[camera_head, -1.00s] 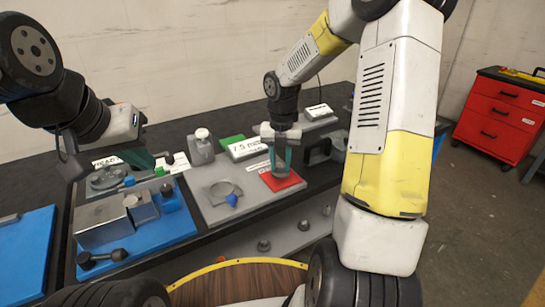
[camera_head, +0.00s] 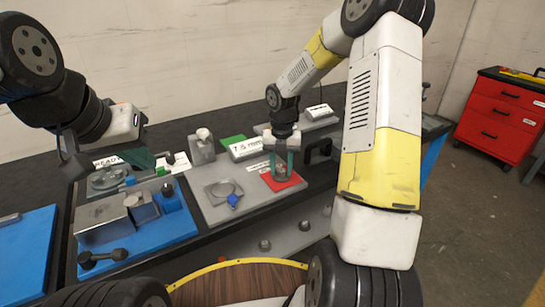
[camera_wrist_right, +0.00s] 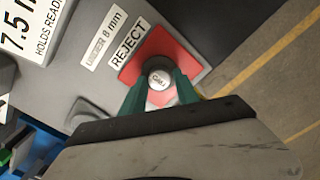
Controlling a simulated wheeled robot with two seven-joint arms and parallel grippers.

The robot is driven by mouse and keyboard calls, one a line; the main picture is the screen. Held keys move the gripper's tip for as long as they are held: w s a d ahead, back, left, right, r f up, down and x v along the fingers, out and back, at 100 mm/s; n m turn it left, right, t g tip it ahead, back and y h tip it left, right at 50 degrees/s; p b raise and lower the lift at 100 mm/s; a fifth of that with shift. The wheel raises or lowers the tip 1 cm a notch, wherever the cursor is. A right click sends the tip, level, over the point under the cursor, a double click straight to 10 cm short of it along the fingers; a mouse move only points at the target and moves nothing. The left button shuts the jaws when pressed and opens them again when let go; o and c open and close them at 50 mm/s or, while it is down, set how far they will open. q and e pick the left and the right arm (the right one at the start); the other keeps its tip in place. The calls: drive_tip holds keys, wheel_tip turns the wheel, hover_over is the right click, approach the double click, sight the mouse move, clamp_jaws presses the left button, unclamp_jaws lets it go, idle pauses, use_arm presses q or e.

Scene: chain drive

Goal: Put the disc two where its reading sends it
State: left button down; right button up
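Disc two (camera_wrist_right: 158,78) is a small silvery round piece with a label too small to read. It is over the red reject pad (camera_wrist_right: 187,62); I cannot tell whether it touches the pad. My right gripper (camera_head: 281,174) points down there, its green fingers against both sides of the disc, and it also shows in the right wrist view (camera_wrist_right: 160,84). The display (camera_wrist_right: 22,25) reads 7.5 mm, and the pad's signs (camera_wrist_right: 127,42) say "under 8 mm" and "REJECT".
The gauge plate (camera_head: 223,189) with a blue knob stands left of the red pad. The blue tray (camera_head: 150,240) carries metal blocks and a dark dumbbell-shaped part (camera_head: 102,258). A red drawer cabinet (camera_head: 500,110) stands far right.

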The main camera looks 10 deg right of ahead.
sight(281, 170)
drive_tip(key=shift+o, duration=0.7)
drive_tip(key=s+r+m+t, duration=0.1)
drive_tip(key=s+r+m, duration=0.15)
drive_tip(key=r, duration=0.65)
drive_tip(key=s+r+m, duration=0.2)
drive_tip(key=r+m, duration=0.1)
drive_tip(key=r, duration=0.5)
drive_tip(key=s+a+r+m+t+y, duration=0.1)
drive_tip(key=s+r+m+t, duration=0.1)
drive_tip(key=s+m, duration=0.7)
drive_tip(key=s+a+r+m+t+y, duration=0.1)
drive_tip(key=s+r+m+t, duration=0.2)
drive_tip(key=s+m, duration=0.7)
wheel_tip(281, 170, up, 2)
drive_tip(key=m, duration=0.7)
drive_tip(key=shift+s+r+m, duration=0.2)
drive_tip(key=shift+s+m, duration=0.05)
drive_tip(key=shift+m, duration=0.1)
